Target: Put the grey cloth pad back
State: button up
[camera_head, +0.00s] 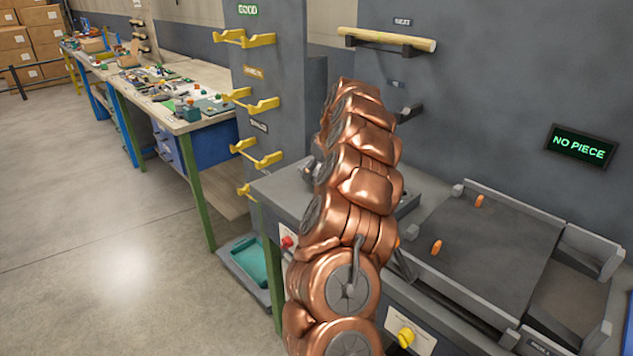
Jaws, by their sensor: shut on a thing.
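I cannot make out the grey cloth pad in this view. My copper arm rises through the middle of the picture and covers part of the grey machine bench (285,190) behind it. My gripper does not show, so I cannot see its fingers or anything in them.
A wooden rod (395,40) lies on a wall bracket, with another bracket (409,112) below. Yellow holders (250,105) line a grey panel at left. A dark bed (480,245) with orange pegs is at right, under a "NO PIECE" sign (581,148). A teal-lined tray (245,260) sits low. Floor at left is clear.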

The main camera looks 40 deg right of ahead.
jog(key=shift+f+p, duration=0.4)
jog(key=shift+f, duration=1.65)
jog(key=shift+f, duration=0.15)
jog(key=o, duration=1.3)
